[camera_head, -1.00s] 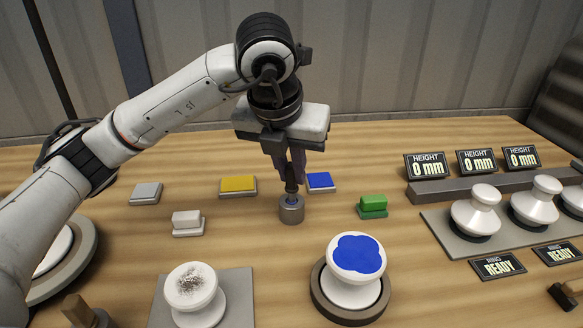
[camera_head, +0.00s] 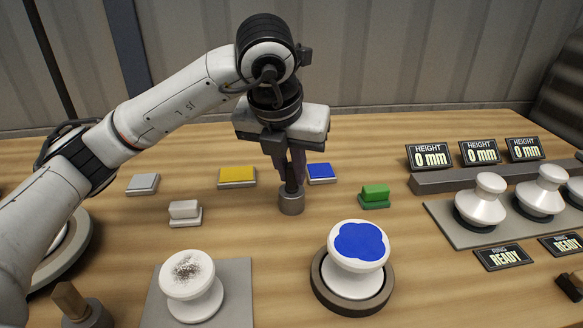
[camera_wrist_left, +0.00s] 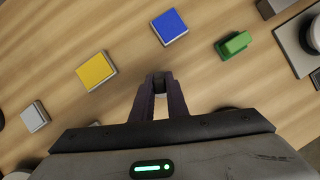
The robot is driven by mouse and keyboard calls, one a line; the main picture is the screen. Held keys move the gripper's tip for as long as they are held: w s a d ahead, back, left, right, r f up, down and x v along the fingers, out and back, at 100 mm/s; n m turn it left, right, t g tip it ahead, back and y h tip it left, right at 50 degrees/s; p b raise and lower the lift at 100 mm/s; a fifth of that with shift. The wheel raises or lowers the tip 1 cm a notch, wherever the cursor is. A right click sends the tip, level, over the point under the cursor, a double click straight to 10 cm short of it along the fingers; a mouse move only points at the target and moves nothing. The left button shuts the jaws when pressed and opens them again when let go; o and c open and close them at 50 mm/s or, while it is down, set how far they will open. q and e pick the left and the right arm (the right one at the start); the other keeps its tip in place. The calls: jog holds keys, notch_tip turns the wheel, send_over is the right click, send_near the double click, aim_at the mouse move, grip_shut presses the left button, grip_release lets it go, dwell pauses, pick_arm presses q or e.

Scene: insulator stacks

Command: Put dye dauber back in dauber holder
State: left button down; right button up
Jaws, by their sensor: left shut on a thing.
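The dye dauber (camera_head: 291,186) is a dark, slim handle standing upright, its lower end down in the round grey dauber holder (camera_head: 291,205) on the table. My left gripper (camera_head: 291,178) is shut on the dauber from above, directly over the holder. In the left wrist view the gripper fingers (camera_wrist_left: 160,84) point down at the table and mostly hide the dauber between them. Whether the dauber is fully seated in the holder I cannot tell. My right gripper is not in view.
Blue (camera_head: 321,171), yellow (camera_head: 238,176) and grey (camera_head: 143,182) pads lie around the holder. A white block (camera_head: 185,211) and a green block (camera_head: 374,194) stand nearby. In front are a blue-topped insulator (camera_head: 358,246) and a smudged one (camera_head: 190,274). More insulators (camera_head: 482,205) stand right.

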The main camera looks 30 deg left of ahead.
pick_arm(q)
jog(key=c, duration=1.7)
grip_release()
jog(key=shift+o, duration=0.2)
jog(key=a+p+v, duration=0.1)
jog(key=v, duration=0.9)
jog(key=shift+d+p, duration=0.4)
jog(key=shift+d, duration=0.05)
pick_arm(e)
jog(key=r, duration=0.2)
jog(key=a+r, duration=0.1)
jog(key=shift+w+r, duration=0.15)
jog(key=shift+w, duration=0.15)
pick_arm(q)
jog(key=shift+s+r, duration=0.1)
jog(key=shift+s, duration=0.05)
